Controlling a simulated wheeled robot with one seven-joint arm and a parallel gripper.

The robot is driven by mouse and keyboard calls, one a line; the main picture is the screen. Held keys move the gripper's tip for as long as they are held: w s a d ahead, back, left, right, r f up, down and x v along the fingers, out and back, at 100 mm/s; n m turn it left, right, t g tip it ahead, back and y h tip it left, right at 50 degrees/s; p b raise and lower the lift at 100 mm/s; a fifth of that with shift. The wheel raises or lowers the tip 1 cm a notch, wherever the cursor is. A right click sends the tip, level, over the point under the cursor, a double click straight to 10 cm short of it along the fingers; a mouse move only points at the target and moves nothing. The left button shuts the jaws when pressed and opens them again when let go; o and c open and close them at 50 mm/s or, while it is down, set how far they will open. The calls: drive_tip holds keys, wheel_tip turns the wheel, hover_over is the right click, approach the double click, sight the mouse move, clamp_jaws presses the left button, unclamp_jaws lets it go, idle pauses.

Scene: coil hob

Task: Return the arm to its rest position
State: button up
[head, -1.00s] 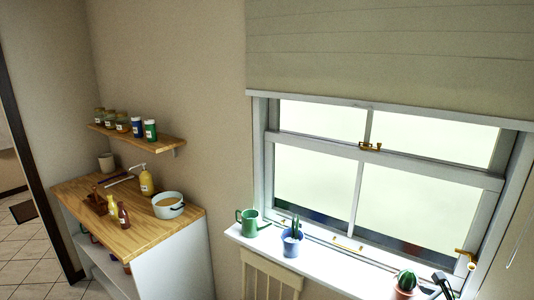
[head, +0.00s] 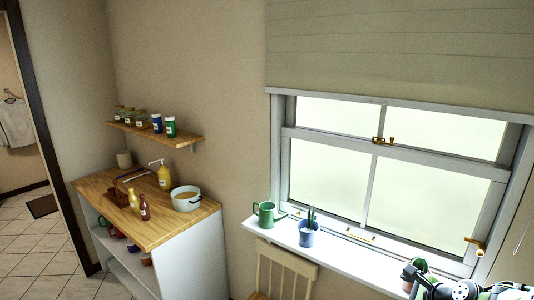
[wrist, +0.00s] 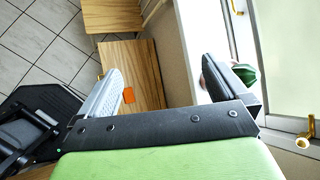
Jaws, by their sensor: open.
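My arm shows at the bottom right of the head view, in front of the window sill (head: 345,268), and partly covers the cactus pot there. My gripper (wrist: 163,75) shows in the wrist view with its two fingers spread wide apart and nothing between them that it holds. Past the fingers lie a wooden surface (wrist: 137,58) and the tiled floor. The green cactus (wrist: 244,74) shows just right of the right finger, apparently beyond it on the sill.
The window has brass latches, one at the lower right (wrist: 304,137). A green watering can (head: 266,213) and a blue pot (head: 309,234) stand on the sill. A chair (head: 285,265) stands below it. A wooden counter (head: 165,232) with bottles and a white pot (head: 186,199) is left. Tiled floor (head: 35,245) is open at far left.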

drive_tip(key=s+a+r+n+g+h+b, duration=0.1)
drive_tip(key=s+a+r+n, duration=0.3)
drive_tip(key=a+n, duration=0.25)
drive_tip(key=s+a+r+n+g+b, duration=0.1)
drive_tip(key=s+a+r+n+g, duration=0.1)
drive_tip(key=s+a+r+n, duration=0.45)
drive_tip(key=s+a+n+b, duration=0.1)
drive_tip(key=s+a+n, duration=0.2)
drive_tip(key=s, duration=0.6)
drive_tip(key=s+a+f+n+h+b, duration=0.1)
drive_tip(key=s+a+n, duration=0.3)
drive_tip(key=s+n, duration=0.4)
drive_tip(key=shift+s+a+f+h, duration=0.2)
drive_tip(key=shift+s+h, duration=0.1)
drive_tip(key=shift+s, duration=0.45)
drive_tip(key=shift+d, duration=0.1)
